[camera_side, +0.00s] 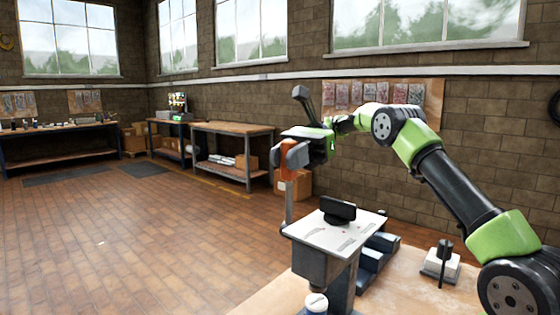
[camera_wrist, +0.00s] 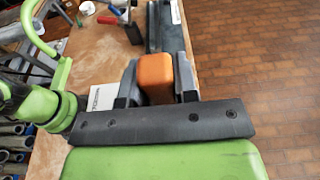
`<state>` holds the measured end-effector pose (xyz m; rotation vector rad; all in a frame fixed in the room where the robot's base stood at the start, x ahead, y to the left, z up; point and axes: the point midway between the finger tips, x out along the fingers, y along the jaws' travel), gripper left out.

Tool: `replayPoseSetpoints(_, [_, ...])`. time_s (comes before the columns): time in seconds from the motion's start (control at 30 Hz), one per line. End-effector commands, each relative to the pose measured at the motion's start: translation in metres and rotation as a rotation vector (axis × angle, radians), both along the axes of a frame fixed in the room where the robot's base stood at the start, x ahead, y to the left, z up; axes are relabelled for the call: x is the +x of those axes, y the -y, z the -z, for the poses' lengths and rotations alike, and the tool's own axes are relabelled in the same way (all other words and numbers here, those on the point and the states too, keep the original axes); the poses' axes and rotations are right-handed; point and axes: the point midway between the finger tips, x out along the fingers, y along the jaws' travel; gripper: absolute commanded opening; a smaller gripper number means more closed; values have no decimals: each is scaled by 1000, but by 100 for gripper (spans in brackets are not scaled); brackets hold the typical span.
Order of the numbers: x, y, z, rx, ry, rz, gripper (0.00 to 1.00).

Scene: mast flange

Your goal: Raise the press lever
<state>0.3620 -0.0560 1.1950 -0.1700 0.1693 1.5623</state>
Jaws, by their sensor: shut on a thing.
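The press lever shows as an orange grip (camera_side: 287,163) on a thin grey rod (camera_side: 289,205) that stands about upright at the left edge of the press. My gripper (camera_side: 296,152) is shut on the orange grip. In the wrist view the orange grip (camera_wrist: 154,78) sits between the two dark fingers of my gripper (camera_wrist: 155,88). The press has a pale top plate (camera_side: 318,232) with printed marks and a black block (camera_side: 337,209) on it. The fingers partly hide the grip's sides.
The press stands on a wooden bench (camera_side: 277,297). To its right are dark blue stepped blocks (camera_side: 376,253) and a white fixture (camera_side: 441,265) with a black upright handle. A red-handled tool (camera_wrist: 109,19) lies on the bench. Open tiled floor (camera_side: 130,235) is on the left.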

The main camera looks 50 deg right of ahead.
Motion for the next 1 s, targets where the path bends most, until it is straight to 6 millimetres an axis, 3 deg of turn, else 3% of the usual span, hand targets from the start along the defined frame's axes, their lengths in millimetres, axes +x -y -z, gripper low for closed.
replayPoseSetpoints(0.63, [0,6,1,40,1,0,0])
replayPoseSetpoints(0.67, [0,6,1,40,1,-1,34])
replayPoseSetpoints(0.73, [0,6,1,40,1,-1,50])
replayPoseSetpoints(1.0, [0,6,0,41,0,-1,53])
